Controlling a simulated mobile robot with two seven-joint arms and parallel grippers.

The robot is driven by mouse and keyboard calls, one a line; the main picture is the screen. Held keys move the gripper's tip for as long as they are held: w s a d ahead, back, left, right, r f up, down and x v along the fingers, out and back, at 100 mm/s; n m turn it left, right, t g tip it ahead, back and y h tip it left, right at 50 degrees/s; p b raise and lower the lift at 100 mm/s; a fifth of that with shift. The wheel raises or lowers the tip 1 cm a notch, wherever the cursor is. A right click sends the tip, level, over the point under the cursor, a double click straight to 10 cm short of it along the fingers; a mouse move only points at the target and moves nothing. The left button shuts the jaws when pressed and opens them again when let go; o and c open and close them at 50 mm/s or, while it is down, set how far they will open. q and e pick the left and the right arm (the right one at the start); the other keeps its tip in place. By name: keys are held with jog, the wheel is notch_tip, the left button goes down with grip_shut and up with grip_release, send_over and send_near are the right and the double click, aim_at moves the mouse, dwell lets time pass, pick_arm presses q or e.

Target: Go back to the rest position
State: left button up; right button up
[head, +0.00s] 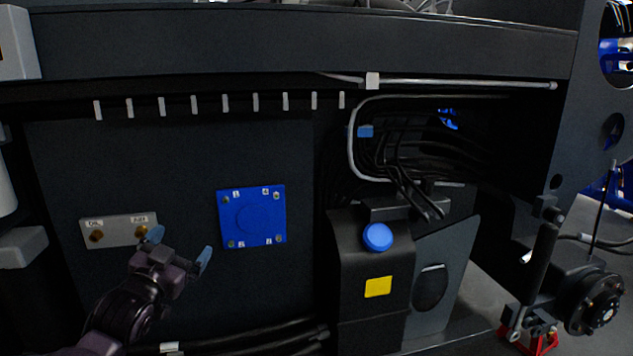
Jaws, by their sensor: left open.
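My left gripper (179,248) is open, with two blue-tipped fingers apart and nothing visible between them. Its dark arm comes in from the bottom left. It shows in front of the dark chassis panel, just right of and below a small metal plate (118,231) with two brass fittings. A blue square plate (252,216) with numbered corner bolts is on the panel to the right of the gripper. I cannot tell whether the gripper touches the panel. My right gripper is not in view.
A dark tank with a blue cap (377,237) and a yellow label (378,287) stands right of centre. Black hoses (420,150) run in the recess above it. A wheel hub (597,303) and red stand (530,342) are at the lower right. Bare floor shows beside them.

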pick_arm(q)
jog(key=s+f+n+g+y, duration=0.1)
jog(key=s+f+n+g, duration=0.1)
jog(key=s+f, duration=0.75)
jog(key=s+f+n+g+y, duration=0.15)
jog(key=s+f, duration=0.45)
jog(key=f, duration=0.7)
jog(key=s+a+f+n+g+y, duration=0.1)
jog(key=s+f+g, duration=0.3)
jog(key=s+f, duration=0.9)
jog(key=s+n, duration=0.1)
jog(key=s, duration=0.3)
jog(key=shift+g+y, duration=0.25)
